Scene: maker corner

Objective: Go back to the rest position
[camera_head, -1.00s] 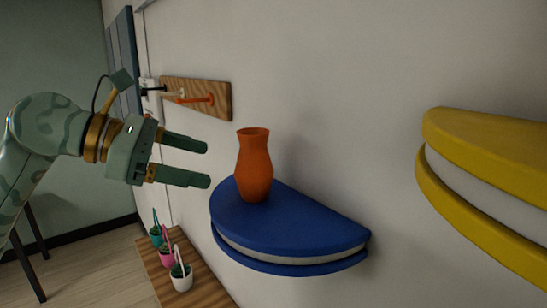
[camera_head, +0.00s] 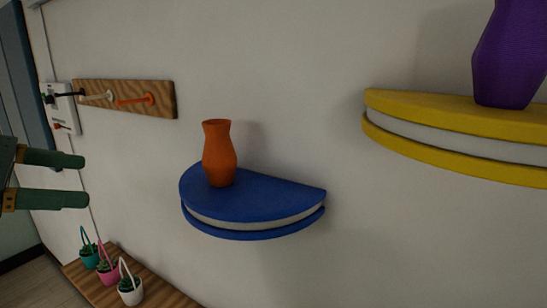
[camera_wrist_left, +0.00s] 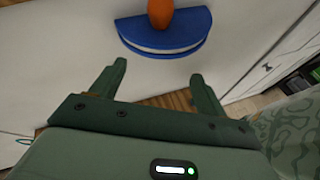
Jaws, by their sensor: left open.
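My left gripper (camera_head: 72,179) is at the left edge of the head view, its two green fingers apart with nothing between them. In the left wrist view the same gripper (camera_wrist_left: 160,80) is open and empty, and its fingers point toward the wall. An orange vase (camera_head: 219,153) stands upright on the blue half-round shelf (camera_head: 265,205), to the right of the gripper and apart from it. In the left wrist view the orange vase (camera_wrist_left: 160,12) and blue shelf (camera_wrist_left: 185,30) show beyond the fingertips. My right gripper is in neither view.
A yellow shelf (camera_head: 420,108) with a purple vase (camera_head: 511,55) is at the right. A wooden hook rail (camera_head: 125,98) is on the wall above. Below left, a wooden board (camera_head: 160,290) bears small plant pots, including a white pot (camera_head: 130,291). The wall between the gripper and blue shelf is bare.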

